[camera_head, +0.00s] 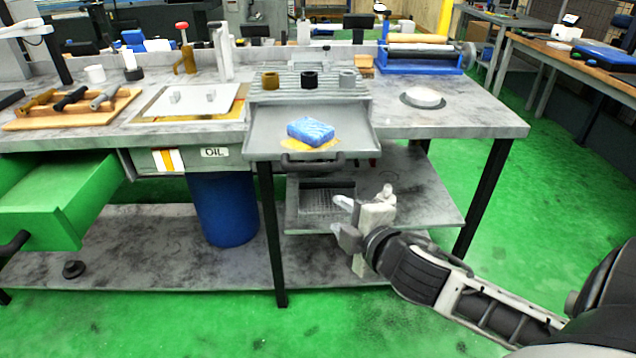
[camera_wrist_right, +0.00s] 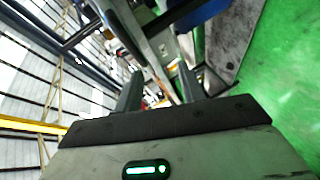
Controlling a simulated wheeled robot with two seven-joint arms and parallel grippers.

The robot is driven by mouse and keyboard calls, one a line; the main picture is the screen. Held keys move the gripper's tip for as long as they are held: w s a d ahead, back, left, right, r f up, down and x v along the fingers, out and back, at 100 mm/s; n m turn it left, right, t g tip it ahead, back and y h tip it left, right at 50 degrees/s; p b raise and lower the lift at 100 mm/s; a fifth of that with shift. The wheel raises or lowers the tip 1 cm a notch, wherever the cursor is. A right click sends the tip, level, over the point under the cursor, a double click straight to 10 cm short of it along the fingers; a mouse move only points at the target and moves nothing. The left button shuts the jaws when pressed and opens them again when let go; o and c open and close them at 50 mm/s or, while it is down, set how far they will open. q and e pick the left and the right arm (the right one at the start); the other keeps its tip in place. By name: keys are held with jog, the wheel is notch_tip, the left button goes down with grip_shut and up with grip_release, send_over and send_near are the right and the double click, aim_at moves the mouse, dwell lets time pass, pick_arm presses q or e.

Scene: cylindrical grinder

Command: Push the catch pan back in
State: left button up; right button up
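The catch pan (camera_head: 262,145) is a shallow grey tray that juts out from the front of the bench, below the ribbed grey grinder bed (camera_head: 300,83). A dark bar handle (camera_head: 313,162) is on its front edge. A blue sponge (camera_head: 311,131) on a yellow cloth lies in the pan. My right gripper (camera_head: 341,219) is below and slightly right of the handle, in front of the lower shelf, apart from the pan. Its two fingers are spread and empty; they also show apart in the right wrist view (camera_wrist_right: 159,88). My left gripper is not in view.
A green drawer (camera_head: 60,205) stands open at the left, with a blue barrel (camera_head: 223,208) under the bench. Green floor is clear in front.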

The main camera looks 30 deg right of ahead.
aim_at(316, 170)
jog(key=shift+n+t+h, duration=0.4)
jog(key=shift+n+t, duration=0.3)
jog(key=shift+n, duration=0.2)
jog(key=r+x, duration=0.1)
jog(key=x, duration=0.4)
jog(key=r+x, duration=0.1)
jog(key=x, duration=0.4)
jog(key=d+r+x, duration=0.1)
jog(key=x, duration=0.5)
jog(key=shift+w+r, duration=0.3)
jog(key=shift+r, duration=0.05)
jog(key=shift+f, duration=0.1)
grip_shut()
